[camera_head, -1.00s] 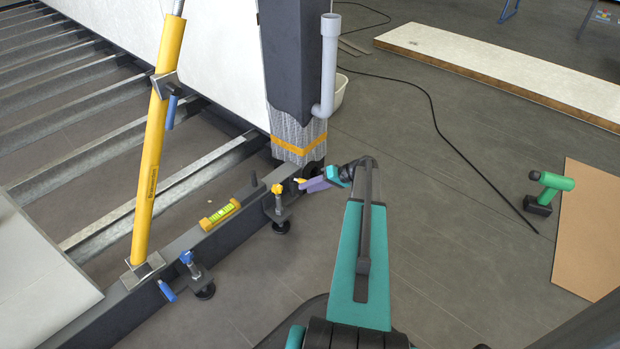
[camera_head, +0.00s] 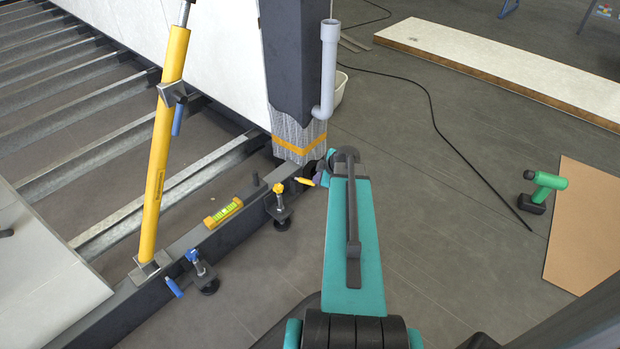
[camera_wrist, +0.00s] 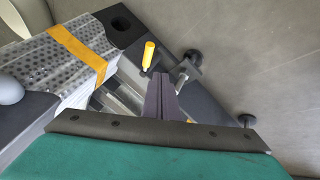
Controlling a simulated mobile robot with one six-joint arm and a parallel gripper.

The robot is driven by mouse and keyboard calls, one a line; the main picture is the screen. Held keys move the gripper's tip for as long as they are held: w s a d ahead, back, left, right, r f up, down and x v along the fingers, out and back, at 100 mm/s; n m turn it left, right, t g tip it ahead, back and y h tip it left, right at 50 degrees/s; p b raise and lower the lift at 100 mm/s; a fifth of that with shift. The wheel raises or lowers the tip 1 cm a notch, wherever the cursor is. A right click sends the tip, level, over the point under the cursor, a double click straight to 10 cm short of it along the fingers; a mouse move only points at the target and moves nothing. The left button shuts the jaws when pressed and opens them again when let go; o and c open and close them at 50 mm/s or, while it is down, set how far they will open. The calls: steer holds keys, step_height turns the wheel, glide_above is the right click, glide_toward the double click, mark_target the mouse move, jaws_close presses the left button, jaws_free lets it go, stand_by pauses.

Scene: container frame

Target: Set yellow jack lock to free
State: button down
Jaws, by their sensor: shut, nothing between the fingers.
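The yellow jack (camera_head: 281,207) stands on the outer side of the dark frame beam, with a yellow knob on top. Its yellow lock lever (camera_head: 304,181) sticks out to the right. In the wrist view the yellow lever (camera_wrist: 148,56) shows just beyond the fingertips, with a small gap in the picture; I cannot tell if they touch. My gripper (camera_wrist: 159,84) has purple fingers, shut with nothing between them. In the head view my gripper (camera_head: 321,174) is mostly hidden by my wrist and arm, right of the lever.
A dark post with wrapped foot and orange tape (camera_head: 300,153) stands just behind the lever, with a grey pipe (camera_head: 329,70).

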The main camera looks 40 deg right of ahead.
mark_target(307, 181)
steer(key=shift+f, duration=0.1)
stand_by(0.3)
steer(key=shift+w+d+f+b, duration=0.6)
steer(key=shift+w+f+b, duration=0.25)
steer(key=shift+w+f, duration=0.6)
steer(key=shift+w+d+f+b, duration=0.55)
steer(key=shift+w+f+b, duration=0.35)
steer(key=shift+w+f, duration=0.5)
steer(key=shift+w+d+f+b, duration=0.6)
steer(key=shift+w+f+b, duration=0.25)
steer(key=shift+w+f, duration=0.6)
steer(key=shift+s+f, duration=0.2)
